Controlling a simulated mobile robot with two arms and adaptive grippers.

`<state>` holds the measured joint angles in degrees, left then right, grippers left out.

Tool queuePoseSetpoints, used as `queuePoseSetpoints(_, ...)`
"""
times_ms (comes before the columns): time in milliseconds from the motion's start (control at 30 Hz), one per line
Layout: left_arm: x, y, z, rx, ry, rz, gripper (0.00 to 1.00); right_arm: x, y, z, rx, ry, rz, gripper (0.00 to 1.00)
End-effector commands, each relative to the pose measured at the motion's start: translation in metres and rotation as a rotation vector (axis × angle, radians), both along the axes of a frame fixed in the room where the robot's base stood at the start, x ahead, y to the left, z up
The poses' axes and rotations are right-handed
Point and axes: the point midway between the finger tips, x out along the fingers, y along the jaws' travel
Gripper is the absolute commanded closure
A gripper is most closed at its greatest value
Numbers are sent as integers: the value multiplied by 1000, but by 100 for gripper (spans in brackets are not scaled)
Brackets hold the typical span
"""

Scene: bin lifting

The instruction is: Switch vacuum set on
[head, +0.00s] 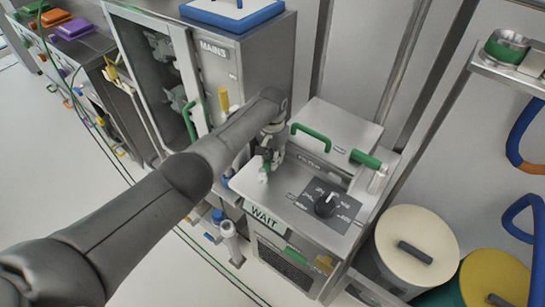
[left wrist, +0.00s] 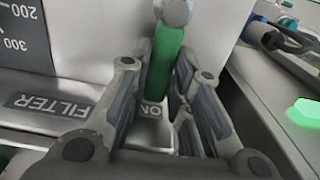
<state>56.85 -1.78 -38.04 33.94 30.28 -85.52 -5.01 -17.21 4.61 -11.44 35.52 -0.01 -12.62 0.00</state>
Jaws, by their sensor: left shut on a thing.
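The vacuum set (head: 352,232) is a metal unit right of centre in the head view, with a black dial (head: 325,204) and a sign reading WAIT (head: 264,217). My left gripper (head: 267,158) is at the left part of its top. In the left wrist view, my left gripper (left wrist: 165,72) has its fingers on both sides of a green switch lever (left wrist: 163,55) and is shut on it. An ON label (left wrist: 152,110) shows below the lever, and a FILTER label (left wrist: 48,104) is to the left. The lever is mostly hidden in the head view. My right gripper is not in view.
A cabinet marked MAINS (head: 214,48) stands behind to the left. Two round lidded drums (head: 418,233) (head: 497,276) stand at the right, below a shelf (head: 510,70). The floor at the lower left is mostly clear, with thin green hoses.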

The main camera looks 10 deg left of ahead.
Motion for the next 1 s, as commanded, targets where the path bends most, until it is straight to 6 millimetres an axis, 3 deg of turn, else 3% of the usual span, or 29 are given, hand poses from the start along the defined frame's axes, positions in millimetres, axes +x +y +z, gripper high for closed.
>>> queuePoseSetpoints(33, 1, 1, 1, 0, -2, 10, 79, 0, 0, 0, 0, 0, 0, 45)
queuePoseSetpoints(200, 1, 1, 1, 0, -2, 7, 59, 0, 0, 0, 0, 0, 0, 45)
queuePoseSetpoints(633, 1, 0, 7, -1, -2, 2, 59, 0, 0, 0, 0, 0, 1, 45)
queuePoseSetpoints(767, 1, 0, 23, -2, -4, 1, 59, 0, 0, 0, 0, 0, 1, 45)
queuePoseSetpoints(1000, 2, 1, 76, -1, -6, 3, 59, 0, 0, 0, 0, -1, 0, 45)
